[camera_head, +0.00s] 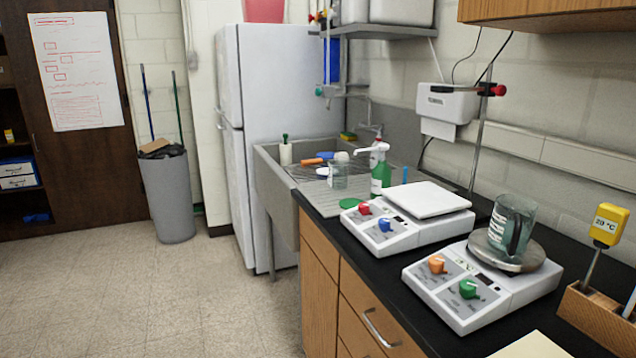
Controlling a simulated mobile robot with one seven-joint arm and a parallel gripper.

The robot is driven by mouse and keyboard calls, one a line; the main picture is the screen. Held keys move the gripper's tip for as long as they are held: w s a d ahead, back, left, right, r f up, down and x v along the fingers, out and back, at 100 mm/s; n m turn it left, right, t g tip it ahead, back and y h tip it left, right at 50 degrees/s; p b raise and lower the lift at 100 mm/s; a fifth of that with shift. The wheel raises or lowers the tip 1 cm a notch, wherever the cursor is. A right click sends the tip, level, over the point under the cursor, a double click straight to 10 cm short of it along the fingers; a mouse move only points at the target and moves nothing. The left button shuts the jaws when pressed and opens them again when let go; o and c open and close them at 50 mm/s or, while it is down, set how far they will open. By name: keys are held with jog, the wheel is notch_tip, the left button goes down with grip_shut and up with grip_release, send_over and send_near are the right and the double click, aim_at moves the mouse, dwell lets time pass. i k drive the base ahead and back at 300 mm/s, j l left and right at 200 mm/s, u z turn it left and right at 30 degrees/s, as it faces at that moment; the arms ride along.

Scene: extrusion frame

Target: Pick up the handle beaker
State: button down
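The handle beaker (509,228) is a greenish clear glass vessel with a dark handle on its near side and white markings. It stands, looking slightly tilted in this view, on the round grey top plate (482,249) of the nearer white hot plate (452,301), which has an orange and a green knob. My gripper does not show in the head view.
A second hot plate (388,236) with a white square top stands behind it to the left. A wooden block (597,318) with a yellow thermometer (608,225) is at right. A clamp stand rod (481,140) rises behind. The sink (268,178) holds another beaker (338,174).

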aim_at(514, 217)
jog(key=z, duration=1.9)
jog(key=u, duration=0.4)
jog(key=i+j+u, duration=0.1)
jog(key=u, duration=0.75)
jog(key=i+u, duration=0.1)
jog(key=u, duration=0.3)
jog(key=i+u, duration=0.1)
jog(key=i, duration=0.25)
